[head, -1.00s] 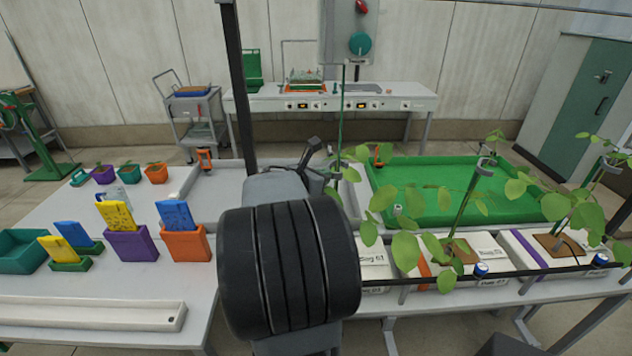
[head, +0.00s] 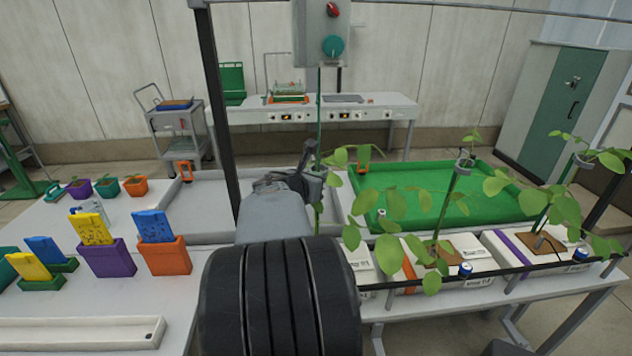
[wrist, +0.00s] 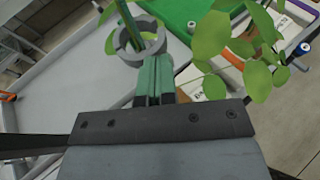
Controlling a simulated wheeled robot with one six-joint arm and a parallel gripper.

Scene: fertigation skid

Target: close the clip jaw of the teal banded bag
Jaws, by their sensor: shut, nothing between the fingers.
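In the wrist view a grey ring-shaped clip jaw (wrist: 128,48) sits around a green stake and stem (wrist: 124,14). I cannot tell whether the ring is fully closed. My gripper (wrist: 154,62) is shut and empty, its two greenish fingers side by side with their tips at the near lower right edge of the ring. I cannot tell whether they touch it. In the head view my arm covers most of the gripper, near the leftmost green stake (head: 318,115). A white bag (head: 362,262) shows partly right of my arm. No teal band is visible; it may be hidden.
Right of it lie an orange-banded bag (head: 409,262) and a purple-banded bag (head: 512,245), with plants on stakes and grey clips. A dark rail (head: 480,278) runs along their front. A green tray (head: 420,181) lies behind. Leaves (wrist: 212,42) hang close right of my gripper.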

